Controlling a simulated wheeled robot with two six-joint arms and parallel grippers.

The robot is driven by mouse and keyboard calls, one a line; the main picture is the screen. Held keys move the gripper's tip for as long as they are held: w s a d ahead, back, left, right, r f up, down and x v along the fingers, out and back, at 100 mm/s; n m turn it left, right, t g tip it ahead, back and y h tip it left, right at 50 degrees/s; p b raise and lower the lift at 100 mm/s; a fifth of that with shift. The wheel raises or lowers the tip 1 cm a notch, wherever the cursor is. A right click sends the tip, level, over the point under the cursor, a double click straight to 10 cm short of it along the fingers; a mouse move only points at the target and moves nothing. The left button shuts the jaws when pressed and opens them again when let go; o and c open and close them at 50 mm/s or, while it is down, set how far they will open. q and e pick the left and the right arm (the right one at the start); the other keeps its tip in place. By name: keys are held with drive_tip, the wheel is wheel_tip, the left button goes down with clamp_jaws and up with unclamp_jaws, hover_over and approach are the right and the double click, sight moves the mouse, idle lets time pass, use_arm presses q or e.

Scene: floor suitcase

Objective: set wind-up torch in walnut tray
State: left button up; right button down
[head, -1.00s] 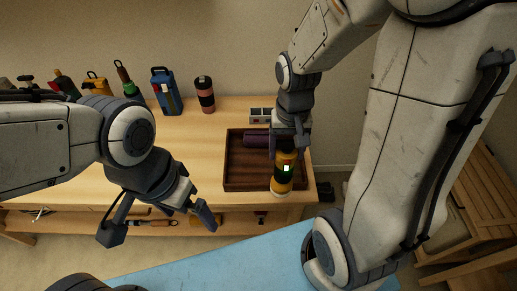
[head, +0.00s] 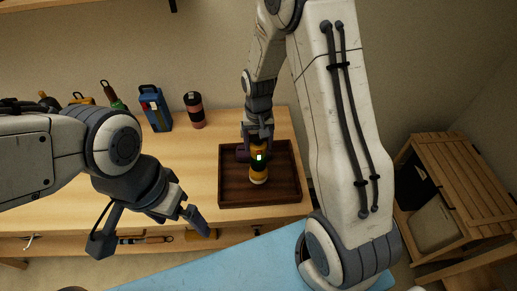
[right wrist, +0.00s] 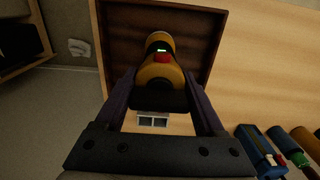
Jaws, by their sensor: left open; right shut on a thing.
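The wind-up torch (head: 259,173) is a yellow and black cylinder with a small lit patch. My right gripper (head: 257,142) is shut on its upper part and holds it roughly upright within the outline of the walnut tray (head: 288,192). I cannot tell whether its lower end touches the tray floor. In the right wrist view the torch (right wrist: 160,66) sits between the fingers, with a red part on it, against the dark tray (right wrist: 205,20). My left gripper (head: 188,210) is open and empty near the bench's front edge, left of the tray.
A black and pink cylinder (head: 194,110), a blue box-shaped lamp (head: 155,108) and several other items stand along the back of the bench. The bench top (head: 190,150) left of the tray is clear. A slatted wooden crate (head: 445,185) stands at the right.

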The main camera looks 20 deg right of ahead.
wheel_tip(320, 180, down, 4)
drive_tip(key=shift+r+p, duration=0.15)
drive_tip(key=shift+p, duration=0.55)
drive_tip(key=shift+f, duration=0.2)
drive_tip(key=shift+f, duration=0.2)
unclamp_jaws()
drive_tip(key=shift+r, duration=0.3)
drive_tip(key=shift+w+r, duration=0.1)
drive_tip(key=shift+r, duration=0.15)
wheel_tip(320, 180, up, 11)
drive_tip(key=b, duration=0.3)
drive_tip(key=shift+r, duration=0.2)
